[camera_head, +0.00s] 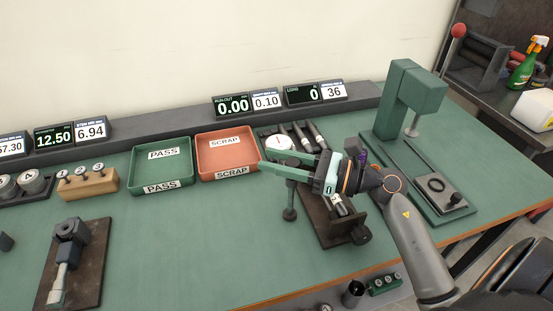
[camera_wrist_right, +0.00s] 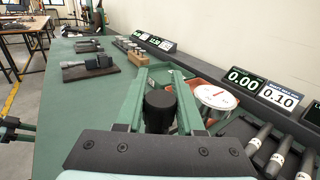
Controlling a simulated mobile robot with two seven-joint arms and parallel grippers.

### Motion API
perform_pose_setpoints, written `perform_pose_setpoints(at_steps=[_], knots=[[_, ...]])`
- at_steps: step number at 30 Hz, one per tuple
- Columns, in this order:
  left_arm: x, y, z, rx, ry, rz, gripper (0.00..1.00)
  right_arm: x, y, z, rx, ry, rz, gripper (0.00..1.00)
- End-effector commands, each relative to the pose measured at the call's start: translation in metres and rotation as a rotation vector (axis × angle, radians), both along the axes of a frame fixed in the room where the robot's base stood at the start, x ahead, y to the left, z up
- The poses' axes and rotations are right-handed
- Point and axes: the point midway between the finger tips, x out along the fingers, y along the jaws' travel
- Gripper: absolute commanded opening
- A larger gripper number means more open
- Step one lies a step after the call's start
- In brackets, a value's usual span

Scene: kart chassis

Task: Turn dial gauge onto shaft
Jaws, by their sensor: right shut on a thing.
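The dial gauge (camera_head: 279,143) has a round white face and sits near the orange tray. In the right wrist view the gauge (camera_wrist_right: 216,97) shows a red needle, just right of the fingers. My right gripper (camera_head: 268,157) has its green fingers around a dark upright post (camera_head: 290,196). In the right wrist view the gripper (camera_wrist_right: 160,82) has the post's black top (camera_wrist_right: 160,108) between its fingers. The shaft (camera_head: 340,205) lies on a dark bench fixture (camera_head: 322,228), partly hidden by the gripper and wrist. My left gripper is not in the head view.
A green PASS tray (camera_head: 138,185) and an orange SCRAP tray (camera_head: 200,172) stand at the back. Several dark cylindrical tools (camera_head: 316,133) lie behind the gripper. A green press (camera_head: 393,100) stands at right.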

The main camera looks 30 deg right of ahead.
Motion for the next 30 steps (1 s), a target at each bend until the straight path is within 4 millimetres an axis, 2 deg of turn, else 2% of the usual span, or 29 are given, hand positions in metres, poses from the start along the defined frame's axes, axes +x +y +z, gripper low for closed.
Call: perform_pose_setpoints(at_steps=[1, 6, 30], knots=[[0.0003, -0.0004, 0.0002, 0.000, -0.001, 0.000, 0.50, -0.0001, 0.0000, -0.0001, 0.000, 0.000, 0.000, 0.18], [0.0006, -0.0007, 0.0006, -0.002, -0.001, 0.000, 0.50, -0.0001, 0.0000, -0.0001, -0.001, 0.001, 0.000, 0.00], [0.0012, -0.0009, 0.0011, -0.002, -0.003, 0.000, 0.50, -0.0002, -0.0001, -0.0003, -0.001, 0.001, 0.001, 0.00]])
